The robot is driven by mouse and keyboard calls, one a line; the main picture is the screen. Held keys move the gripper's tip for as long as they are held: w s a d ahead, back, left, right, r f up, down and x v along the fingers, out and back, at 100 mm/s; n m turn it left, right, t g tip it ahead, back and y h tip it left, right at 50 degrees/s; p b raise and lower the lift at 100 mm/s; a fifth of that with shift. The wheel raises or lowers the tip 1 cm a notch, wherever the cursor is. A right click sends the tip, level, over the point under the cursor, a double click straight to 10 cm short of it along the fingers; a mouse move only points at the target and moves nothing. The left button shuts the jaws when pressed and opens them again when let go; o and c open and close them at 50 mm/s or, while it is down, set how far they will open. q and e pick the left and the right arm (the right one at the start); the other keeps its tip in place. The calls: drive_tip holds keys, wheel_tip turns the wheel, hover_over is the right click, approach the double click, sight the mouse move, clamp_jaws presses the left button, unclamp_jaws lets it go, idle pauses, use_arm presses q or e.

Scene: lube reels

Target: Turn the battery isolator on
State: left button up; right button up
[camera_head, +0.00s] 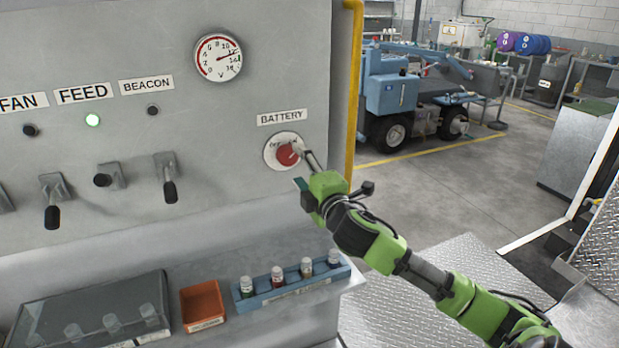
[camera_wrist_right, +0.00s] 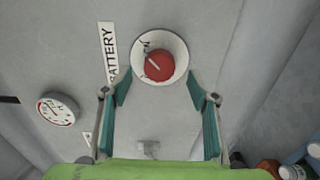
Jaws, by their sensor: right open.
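The battery isolator is a red knob (camera_head: 288,155) on a round white plate under the BATTERY label (camera_head: 282,117). It also shows at the top middle of the right wrist view as a red knob (camera_wrist_right: 159,66). Its white mark points up and left there, roughly toward a letter that looks like N; the lettering is partly unclear. My right gripper (camera_wrist_right: 158,88) is open, with its fingers apart just short of the plate and nothing between them. In the head view, my right gripper (camera_head: 303,168) covers the plate's right edge. My left gripper is not in view.
Several levers (camera_head: 168,180) stick out at left. Below, a shelf holds an orange tray (camera_head: 203,304) and a blue bottle rack (camera_head: 293,287). A yellow pipe (camera_head: 353,90) runs right of the panel.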

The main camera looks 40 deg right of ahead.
drive_tip(key=shift+v, duration=2.8)
drive_tip(key=shift+w, duration=0.1)
